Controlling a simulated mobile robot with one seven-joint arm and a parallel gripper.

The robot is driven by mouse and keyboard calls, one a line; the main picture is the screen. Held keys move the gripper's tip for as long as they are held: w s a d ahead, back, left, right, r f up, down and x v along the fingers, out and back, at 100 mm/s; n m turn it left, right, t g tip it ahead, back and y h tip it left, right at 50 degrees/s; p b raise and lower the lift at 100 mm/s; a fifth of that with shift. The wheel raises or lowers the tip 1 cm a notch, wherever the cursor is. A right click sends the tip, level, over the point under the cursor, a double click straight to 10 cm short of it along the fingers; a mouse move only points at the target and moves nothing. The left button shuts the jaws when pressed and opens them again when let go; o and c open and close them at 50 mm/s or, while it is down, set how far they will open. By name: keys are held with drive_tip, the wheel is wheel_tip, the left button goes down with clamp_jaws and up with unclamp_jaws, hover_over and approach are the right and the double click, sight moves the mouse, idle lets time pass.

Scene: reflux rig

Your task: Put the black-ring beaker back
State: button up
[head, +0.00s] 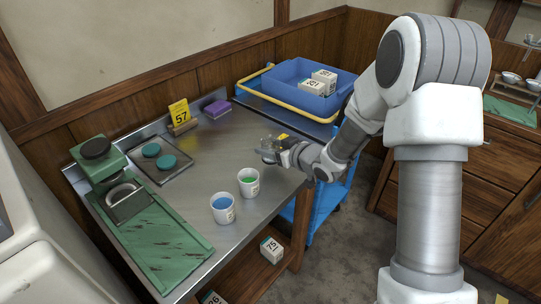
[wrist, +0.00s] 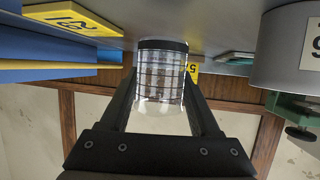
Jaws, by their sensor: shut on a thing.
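My gripper (head: 277,152) is above the right part of the steel bench in the head view, shut on the clear beaker (head: 268,142), which shows only as a small glassy shape there. In the wrist view the black-ring beaker (wrist: 160,85) sits between the two dark fingers of my gripper (wrist: 161,100). It is clear glass with dark grid-like lines and a black band at one end. It looks empty. I cannot tell whether it touches the bench.
A white cup with blue content (head: 222,208) and one with green content (head: 248,182) stand near the bench's front edge. A yellow 57 sign (head: 179,113), purple block (head: 217,109) and tray with teal discs (head: 142,166) stand behind. A blue bin (head: 285,78) is behind.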

drive_tip(key=shift+f, duration=1.15)
drive_tip(key=shift+f+b, duration=0.25)
drive_tip(key=shift+b, duration=0.1)
drive_tip(key=o, duration=1.4)
drive_tip(key=shift+o, duration=0.2)
